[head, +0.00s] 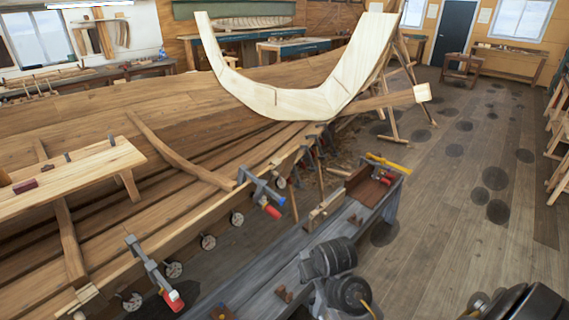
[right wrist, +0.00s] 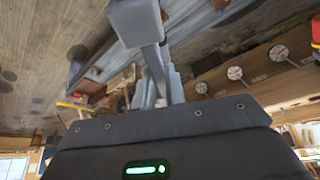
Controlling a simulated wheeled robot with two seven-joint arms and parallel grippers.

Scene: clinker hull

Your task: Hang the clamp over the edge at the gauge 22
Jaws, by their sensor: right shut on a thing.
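In the right wrist view my right gripper (right wrist: 158,92) is shut on a grey clamp (right wrist: 135,20); its bar and block stick out from between the fingers. In the head view my dark right wrist is low in the middle, over the bench; the jaws and held clamp cannot be made out there. Round white gauges (head: 208,242) line the hull's side below the plank edge (head: 190,238); they also show in the right wrist view (right wrist: 234,73). Their numbers are too small to read, so I cannot tell which is 22. My left gripper is not in view.
A clamp with a red handle (head: 153,272) and a blue-grey one (head: 262,192) sit on the hull's edge, with more clamps further along. A grey bench (head: 250,290) with a yellow clamp (head: 388,162) stands beside the hull. The floor at right is mostly free.

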